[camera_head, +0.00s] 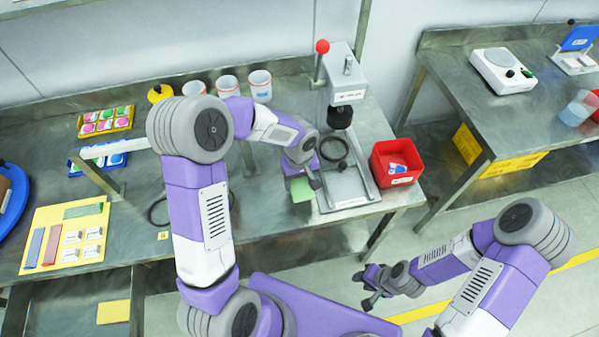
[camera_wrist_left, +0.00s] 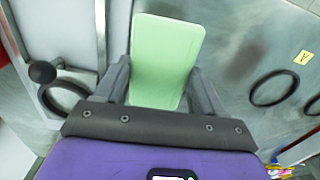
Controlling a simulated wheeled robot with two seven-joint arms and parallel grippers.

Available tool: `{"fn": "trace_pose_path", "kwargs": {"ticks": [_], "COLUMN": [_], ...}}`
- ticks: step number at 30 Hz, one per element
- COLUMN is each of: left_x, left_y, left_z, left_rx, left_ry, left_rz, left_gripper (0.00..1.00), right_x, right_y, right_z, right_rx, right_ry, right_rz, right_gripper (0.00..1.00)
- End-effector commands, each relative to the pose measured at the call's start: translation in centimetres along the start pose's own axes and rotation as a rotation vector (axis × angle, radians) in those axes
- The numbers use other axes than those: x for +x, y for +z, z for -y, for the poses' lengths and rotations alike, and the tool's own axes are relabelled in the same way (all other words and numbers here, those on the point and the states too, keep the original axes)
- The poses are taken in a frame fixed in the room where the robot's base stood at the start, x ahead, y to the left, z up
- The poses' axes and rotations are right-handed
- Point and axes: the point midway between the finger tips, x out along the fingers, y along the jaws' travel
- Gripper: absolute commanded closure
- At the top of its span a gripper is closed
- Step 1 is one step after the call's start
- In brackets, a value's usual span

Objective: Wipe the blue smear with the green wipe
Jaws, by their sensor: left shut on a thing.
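The green wipe (camera_head: 302,190) is a flat pale green piece held by my left gripper (camera_head: 303,184) above the metal bench, just left of the press base. In the left wrist view the wipe (camera_wrist_left: 166,50) stands between the two fingers of my left gripper (camera_wrist_left: 160,88), which is shut on it. I cannot make out a blue smear in either view. A dull dark patch on the bench shows right of the wipe in the wrist view; I cannot tell what it is. My right gripper (camera_head: 368,288) hangs over the floor, empty, with its fingers apart.
A lever press (camera_head: 345,75) with a red knob stands behind my left gripper. A red bin (camera_head: 396,162) stands on its right. White cups (camera_head: 260,85) line the back. A yellow tray (camera_head: 40,225) lies at the left. A black ring (camera_wrist_left: 274,88) lies on the bench.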

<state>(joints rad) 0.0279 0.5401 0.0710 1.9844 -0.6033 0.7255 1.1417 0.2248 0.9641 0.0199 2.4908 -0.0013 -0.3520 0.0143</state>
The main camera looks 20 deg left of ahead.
Motion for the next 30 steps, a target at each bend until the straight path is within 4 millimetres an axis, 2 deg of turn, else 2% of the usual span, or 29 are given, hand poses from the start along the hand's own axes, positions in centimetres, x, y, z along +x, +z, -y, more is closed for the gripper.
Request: {"fn": "trace_pose_path", "kwargs": {"ticks": [3,7,24,26,30], "left_x": [-1.4,-2.0,-2.0,-2.0,-1.8], "left_y": [0.0,0.0,0.1,0.5,3.1], "left_z": [0.0,0.0,-0.1,-0.6,-3.0], "left_rx": [0.002,0.002,0.007,0.037,0.234], "left_ry": [0.0,0.0,0.0,0.0,0.001], "left_rz": [-0.001,-0.001,0.0,0.0,0.001], "left_gripper": [0.64,0.64,0.64,0.64,0.64], "right_x": [-0.9,-1.2,-1.2,-1.2,-1.2], "right_y": [0.0,0.1,0.1,0.1,0.1], "right_z": [0.3,0.5,0.4,0.4,0.4], "right_rx": [0.0,0.0,0.0,0.0,0.0], "right_ry": [0.0,0.0,0.0,0.0,0.0], "right_rz": [0.0,0.0,0.0,0.0,0.0], "right_gripper": [0.63,0.63,0.63,0.63,0.63]}}
